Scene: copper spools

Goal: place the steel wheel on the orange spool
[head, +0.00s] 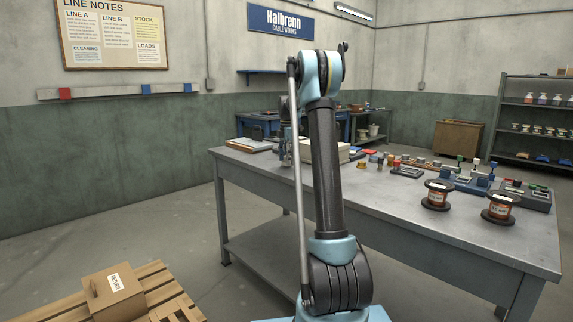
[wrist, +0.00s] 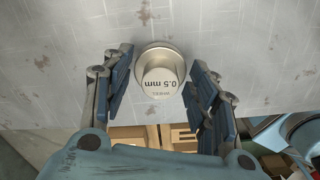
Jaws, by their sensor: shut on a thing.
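In the head view my gripper (head: 284,152) is partly hidden by my arm, over the left part of the workbench; the wheel cannot be made out there. Two dark-flanged spools with copper-orange windings stand upright at the right of the bench: one nearer the middle (head: 436,195), one farther right (head: 500,208). I cannot tell which is the orange spool.
A carton (head: 113,292) rests on a pallet at lower left.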

